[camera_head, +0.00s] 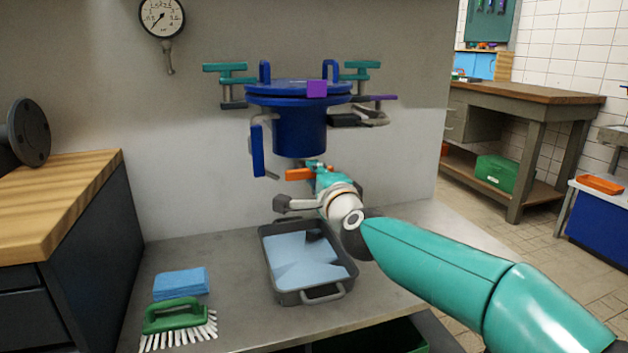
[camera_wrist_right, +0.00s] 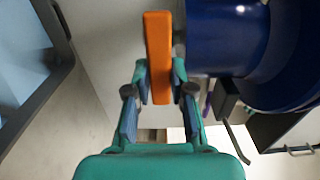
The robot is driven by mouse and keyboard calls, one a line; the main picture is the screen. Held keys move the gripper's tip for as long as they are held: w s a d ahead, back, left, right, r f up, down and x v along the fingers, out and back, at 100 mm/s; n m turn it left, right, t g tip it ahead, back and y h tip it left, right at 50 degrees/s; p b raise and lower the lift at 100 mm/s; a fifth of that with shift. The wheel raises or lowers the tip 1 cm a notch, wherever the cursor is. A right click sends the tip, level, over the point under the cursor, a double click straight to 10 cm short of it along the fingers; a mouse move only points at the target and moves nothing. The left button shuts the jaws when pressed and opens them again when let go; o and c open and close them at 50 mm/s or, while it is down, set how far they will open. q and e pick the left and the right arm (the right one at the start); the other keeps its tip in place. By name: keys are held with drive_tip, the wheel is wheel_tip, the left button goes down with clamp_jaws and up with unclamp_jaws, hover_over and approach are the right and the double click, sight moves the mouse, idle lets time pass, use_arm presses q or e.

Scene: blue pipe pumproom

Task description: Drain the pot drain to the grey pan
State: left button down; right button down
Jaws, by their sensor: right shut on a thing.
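The blue pot (camera_head: 300,130) hangs on the wall with its lid on. An orange drain handle (camera_head: 299,174) sits under the pot; it also shows in the right wrist view (camera_wrist_right: 158,50). My right gripper (camera_head: 318,168) is below the pot, shut on the orange handle, with its fingers (camera_wrist_right: 158,95) on both sides of it. The grey pan (camera_head: 322,294) stands on the bench below, with light blue inside; I cannot tell whether this is liquid. The drain outlet is hidden behind my gripper. My left gripper is not in view.
Blue cloths (camera_head: 181,283) and a green brush (camera_head: 175,318) lie left of the pan. A wooden-topped cabinet (camera_head: 60,195) stands at the left. The bench right of the pan lies behind my arm.

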drive_tip(key=shift+d+f, duration=0.15)
drive_tip(key=shift+f, duration=0.15)
drive_tip(key=c, duration=1)
unclamp_jaws()
drive_tip(key=shift+r, duration=0.1)
drive_tip(key=v, duration=1.2)
